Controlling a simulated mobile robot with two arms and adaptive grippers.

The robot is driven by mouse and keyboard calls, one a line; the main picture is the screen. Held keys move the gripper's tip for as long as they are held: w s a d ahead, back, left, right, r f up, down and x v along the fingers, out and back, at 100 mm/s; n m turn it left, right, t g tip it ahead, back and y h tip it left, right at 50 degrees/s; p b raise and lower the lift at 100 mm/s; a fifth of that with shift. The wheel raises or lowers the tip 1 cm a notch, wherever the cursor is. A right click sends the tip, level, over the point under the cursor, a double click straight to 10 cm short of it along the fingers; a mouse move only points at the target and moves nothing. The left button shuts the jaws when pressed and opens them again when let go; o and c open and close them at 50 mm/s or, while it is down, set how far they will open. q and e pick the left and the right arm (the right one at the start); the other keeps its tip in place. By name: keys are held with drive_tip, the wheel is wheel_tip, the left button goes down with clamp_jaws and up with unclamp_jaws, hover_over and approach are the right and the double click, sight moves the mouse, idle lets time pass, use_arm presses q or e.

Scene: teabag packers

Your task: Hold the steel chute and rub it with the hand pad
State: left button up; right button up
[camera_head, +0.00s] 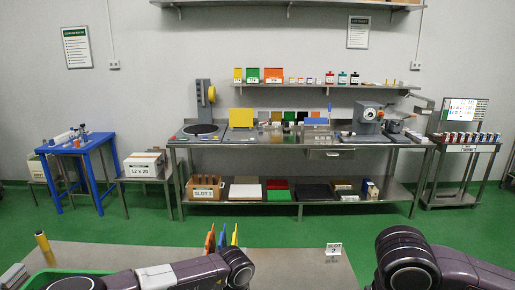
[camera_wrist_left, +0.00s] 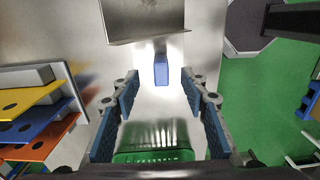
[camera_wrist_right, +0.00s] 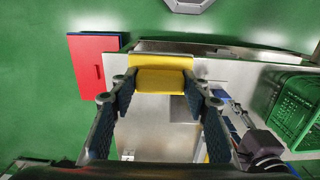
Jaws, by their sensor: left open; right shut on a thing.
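The steel chute (camera_wrist_left: 147,20) appears to be the grey metal piece with a dark front edge at the top of the left wrist view. A small blue block (camera_wrist_left: 160,68) juts out just below it; I cannot tell whether they are joined. My left gripper (camera_wrist_left: 160,88) is open and empty, its fingers to either side of and short of the blue block. My right gripper (camera_wrist_right: 160,82) is shut on a yellow block (camera_wrist_right: 160,78), which looks like the hand pad. Both grippers are outside the head view, where only my arms show along the bottom.
A green crate (camera_wrist_left: 155,155) lies low in the left wrist view. Yellow, blue and orange plates (camera_wrist_left: 40,112) stand left of my left gripper. A red panel (camera_wrist_right: 92,60) is left in the right wrist view.

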use_arm(q)
wheel_tip(320, 180, down, 11)
drive_tip(key=b, duration=0.5)
drive_tip(key=shift+r, duration=0.1)
use_arm(e)
wheel_tip(320, 180, down, 6)
drive_tip(key=shift+r, duration=0.15)
use_arm(q)
clamp_jaws()
idle(0.3)
